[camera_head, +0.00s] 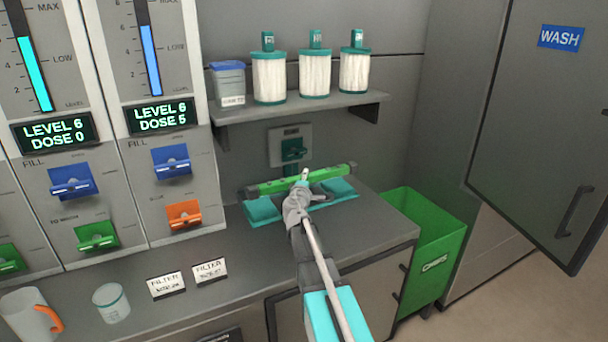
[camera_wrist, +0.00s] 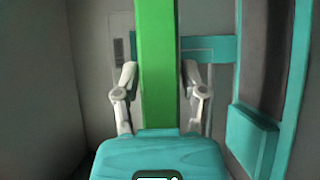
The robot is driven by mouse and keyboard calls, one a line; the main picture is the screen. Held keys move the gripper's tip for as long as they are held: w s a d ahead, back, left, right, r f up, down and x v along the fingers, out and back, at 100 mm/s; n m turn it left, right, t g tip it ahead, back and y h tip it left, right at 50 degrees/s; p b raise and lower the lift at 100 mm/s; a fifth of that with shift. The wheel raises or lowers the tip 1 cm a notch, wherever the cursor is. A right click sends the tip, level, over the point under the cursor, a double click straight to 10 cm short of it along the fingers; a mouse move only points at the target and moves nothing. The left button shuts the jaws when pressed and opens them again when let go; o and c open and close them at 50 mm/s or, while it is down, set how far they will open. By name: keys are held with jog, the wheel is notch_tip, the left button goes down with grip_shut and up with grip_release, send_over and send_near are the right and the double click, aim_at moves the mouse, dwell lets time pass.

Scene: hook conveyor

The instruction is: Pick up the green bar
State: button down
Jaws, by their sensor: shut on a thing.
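The green bar (camera_head: 276,186) lies roughly level and slightly tilted above the back of the grey counter in the head view. It sits just behind a pair of teal pads (camera_head: 263,211). My gripper (camera_head: 304,178) reaches the bar near its middle and is shut on it. In the wrist view the green bar (camera_wrist: 156,60) runs upright through the middle, with the fingers of my gripper (camera_wrist: 160,85) on both sides. Its lower part is hidden by a teal block. I cannot tell whether the bar still touches its support.
A shelf (camera_head: 300,106) with white filter cylinders and a blue-lidded tub hangs above. A wall plate with a teal handle (camera_head: 293,150) is close behind the bar. A green bin (camera_head: 430,235) stands right. Dispensers, a white jug (camera_head: 28,315) and a cup (camera_head: 111,303) are left.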

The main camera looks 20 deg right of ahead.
jog(key=shift+s+a+r, duration=0.25)
jog(key=shift+s+r, duration=0.1)
jog(key=shift+s, duration=0.4)
jog(key=shift+p, duration=0.3)
notch_tip(320, 180, up, 12)
jog(key=p, duration=1.2)
jog(key=shift+s, duration=0.15)
dwell(0.8)
